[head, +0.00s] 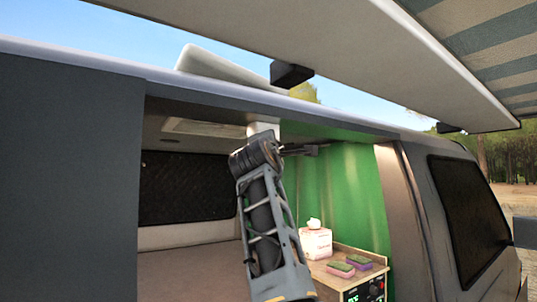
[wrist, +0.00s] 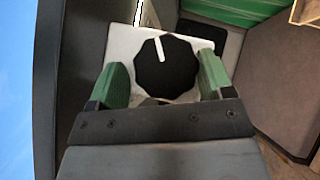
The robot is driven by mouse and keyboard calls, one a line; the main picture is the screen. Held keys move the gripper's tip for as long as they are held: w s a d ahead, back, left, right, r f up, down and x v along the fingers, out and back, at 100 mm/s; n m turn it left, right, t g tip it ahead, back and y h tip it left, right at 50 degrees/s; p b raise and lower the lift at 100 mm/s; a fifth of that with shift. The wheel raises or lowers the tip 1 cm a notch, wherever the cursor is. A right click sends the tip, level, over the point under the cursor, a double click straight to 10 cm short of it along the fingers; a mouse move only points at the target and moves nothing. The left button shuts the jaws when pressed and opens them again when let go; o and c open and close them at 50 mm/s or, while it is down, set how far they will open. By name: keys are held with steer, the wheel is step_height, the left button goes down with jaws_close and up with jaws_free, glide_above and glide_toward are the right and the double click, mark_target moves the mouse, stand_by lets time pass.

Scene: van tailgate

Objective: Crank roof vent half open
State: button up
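The crank knob (wrist: 166,68) is black and many-sided, on a white plate (wrist: 120,48) in the wrist view. Its white pointer line points up and slightly left. My gripper (wrist: 163,76) is open, with one green finger on each side of the knob. White plate shows between the left finger and the knob; I cannot tell whether the right finger touches it. In the head view a white housing (head: 263,130) is at the top of the van opening, behind my wrist. The roof vent lid (head: 218,66) stands tilted above the roof. A pale vent frame (head: 204,128) shows in the ceiling.
The awning (head: 370,50) hangs over the upper right, with a dark bracket (head: 291,74) at the roof edge. A green curtain (head: 345,190) hangs inside on the right. Below it, a cabinet (head: 347,284) carries a tissue box (head: 316,243) and sponges (head: 357,262).

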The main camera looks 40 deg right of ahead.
steer(key=shift+o, duration=1.2)
steer(key=shift+a, duration=0.2)
steer(key=shift+d+f, duration=0.1)
steer(key=shift+d, duration=0.05)
steer(key=b+v, duration=0.7)
steer(key=v, duration=0.6)
steer(key=shift+s+a, duration=0.2)
steer(key=shift+a, duration=0.1)
